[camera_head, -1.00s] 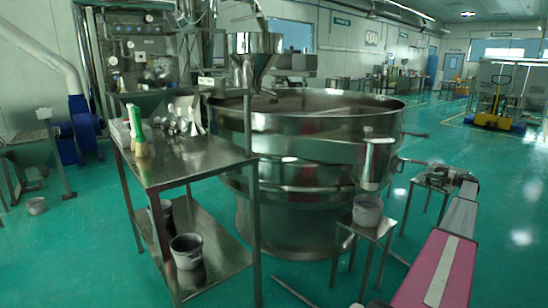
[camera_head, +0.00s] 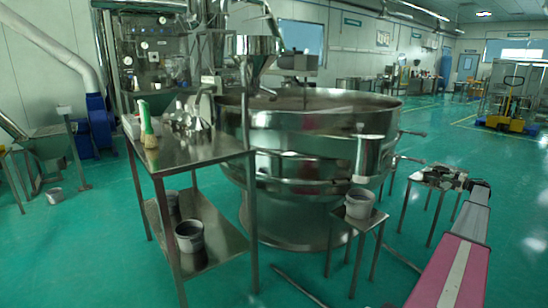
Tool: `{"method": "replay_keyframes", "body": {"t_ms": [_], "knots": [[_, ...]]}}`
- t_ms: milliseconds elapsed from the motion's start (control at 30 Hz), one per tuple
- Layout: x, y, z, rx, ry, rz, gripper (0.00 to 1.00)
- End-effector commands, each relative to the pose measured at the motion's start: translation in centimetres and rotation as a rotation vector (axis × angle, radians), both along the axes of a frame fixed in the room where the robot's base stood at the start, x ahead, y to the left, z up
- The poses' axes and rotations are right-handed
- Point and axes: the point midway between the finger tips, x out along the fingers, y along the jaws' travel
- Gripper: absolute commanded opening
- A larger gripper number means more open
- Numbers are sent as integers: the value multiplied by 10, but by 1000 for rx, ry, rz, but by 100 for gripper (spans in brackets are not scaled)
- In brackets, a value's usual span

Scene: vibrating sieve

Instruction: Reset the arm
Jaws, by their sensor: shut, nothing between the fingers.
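My arm reaches in from the lower right, with a pink section and a grey section. My gripper (camera_head: 447,178) shows small at its far end, in front of or over a small metal stand (camera_head: 425,180); I cannot tell whether it touches the stand. It is shut and appears empty, though its fingertips are hard to make out. The large round steel vibrating sieve (camera_head: 300,120) stands to the left of my arm, apart from it.
A steel two-shelf table (camera_head: 190,155) at the left holds a green-handled brush (camera_head: 148,125) and metal scoops (camera_head: 190,115). A grey bucket (camera_head: 360,203) stands on a small stand under the sieve's spout (camera_head: 368,155). Green floor (camera_head: 510,235) is clear at the right.

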Motion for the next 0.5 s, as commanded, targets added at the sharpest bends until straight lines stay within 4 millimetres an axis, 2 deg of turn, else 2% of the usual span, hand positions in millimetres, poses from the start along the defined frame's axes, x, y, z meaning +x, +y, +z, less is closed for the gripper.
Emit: {"method": "replay_keyframes", "body": {"t_ms": [267, 367, 500], "knots": [[16, 54, 6, 62, -22, -118, 0], [23, 80, 9, 99, -28, -180, 0], [31, 125, 13, 167, -30, -290, 0]]}}
